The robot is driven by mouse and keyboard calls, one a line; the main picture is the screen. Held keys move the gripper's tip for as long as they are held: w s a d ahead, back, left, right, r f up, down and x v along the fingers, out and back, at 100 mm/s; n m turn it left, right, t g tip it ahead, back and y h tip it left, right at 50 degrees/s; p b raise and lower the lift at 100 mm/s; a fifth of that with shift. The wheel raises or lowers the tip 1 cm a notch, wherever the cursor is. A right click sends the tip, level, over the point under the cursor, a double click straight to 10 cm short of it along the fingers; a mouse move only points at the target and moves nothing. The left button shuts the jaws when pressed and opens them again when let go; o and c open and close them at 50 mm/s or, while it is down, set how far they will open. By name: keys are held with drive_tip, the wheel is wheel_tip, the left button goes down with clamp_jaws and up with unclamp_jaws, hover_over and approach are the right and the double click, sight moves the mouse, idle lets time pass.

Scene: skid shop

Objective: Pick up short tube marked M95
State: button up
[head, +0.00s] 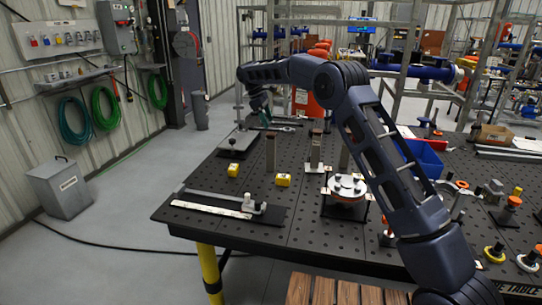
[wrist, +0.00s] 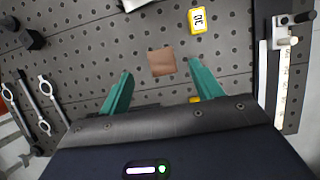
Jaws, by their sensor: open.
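I cannot read the marking M95 on anything in view. Several upright tubes stand on the black perforated table (head: 215,190) in the head view: a brownish one (head: 271,152), and one beside it on a pale card (head: 315,150). In the wrist view a flat brown square (wrist: 162,62), perhaps a tube's top end, lies just beyond and between my fingertips. My gripper (wrist: 162,80) has green fingers spread apart, with nothing between them. In the head view my gripper (head: 265,118) is small, beyond the brownish tube and above the table, partly hidden by my arm.
Two yellow blocks (head: 283,180) (head: 233,170) sit near the tubes. A long scale with a slider (head: 225,203) lies along the front left edge. A round flanged part (head: 347,187) and a blue bin (head: 424,160) are to the right. Wrenches (wrist: 45,92) lie left in the wrist view.

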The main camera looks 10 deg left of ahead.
sight(273, 141)
drive_tip(key=x, duration=0.3)
drive_tip(key=a+x, duration=0.1)
drive_tip(key=x, duration=0.2)
drive_tip(key=shift+s+a+f, duration=0.1)
drive_tip(key=shift+f, duration=0.1)
drive_tip(key=shift+a+x, duration=0.15)
drive_tip(key=shift+x, duration=1.2)
drive_tip(key=shift+a+x, duration=0.1)
drive_tip(key=shift+x, duration=1.2)
drive_tip(key=shift+f, duration=0.1)
drive_tip(key=shift+c, duration=0.3)
clamp_jaws()
